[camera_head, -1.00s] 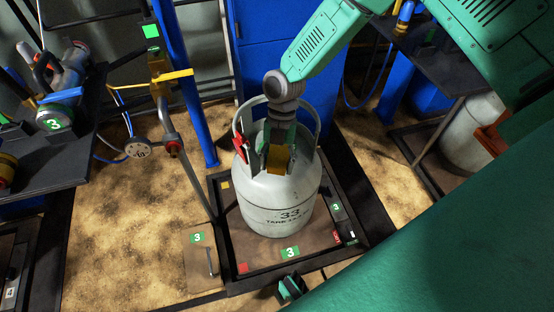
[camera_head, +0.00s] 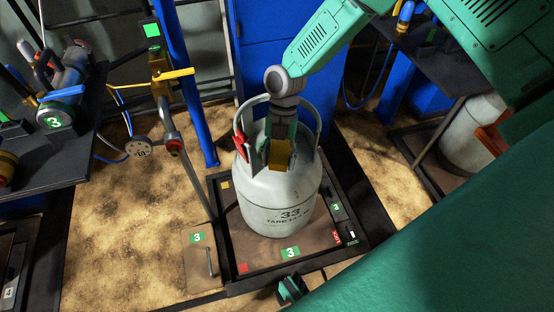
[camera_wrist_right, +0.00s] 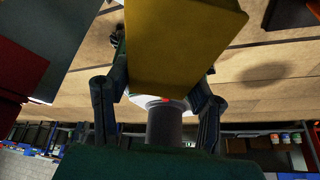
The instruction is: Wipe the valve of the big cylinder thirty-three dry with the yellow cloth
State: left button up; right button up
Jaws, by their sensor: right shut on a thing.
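The big white cylinder (camera_head: 262,205), marked 33, stands upright on a scale platform in the middle of the head view. A handle collar (camera_head: 318,130) rises around its top, and a red tag or part (camera_head: 240,145) sits at the collar's left. My right gripper (camera_head: 279,146) points down inside the collar, shut on the yellow cloth (camera_head: 278,156). The cloth looks like a flat-sided yellow block and fills the upper middle of the right wrist view (camera_wrist_right: 180,45). The valve is hidden behind gripper and cloth, so I cannot tell if they touch.
The scale platform (camera_head: 245,268) has a dark raised rim and green labels with a 3. A hose stand with a yellow lever (camera_head: 172,75) is left of the cylinder. A dark table (camera_head: 75,160) with fittings stands further left. Blue cabinets are behind.

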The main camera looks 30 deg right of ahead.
jog(key=shift+p+v, duration=0.55)
jog(key=shift+v, duration=0.65)
jog(key=shift+c, duration=0.7)
jog(key=shift+s+a+r+p, duration=0.1)
jog(key=shift+s+a+p, duration=0.05)
jog(key=shift+s+p, duration=0.2)
jog(key=s+a+r+p, duration=0.2)
jog(key=s+p, duration=0.4)
jog(key=s, duration=0.3)
jog(key=shift+s+a, duration=0.15)
jog(key=shift+a, duration=0.05)
jog(key=shift+r, duration=0.2)
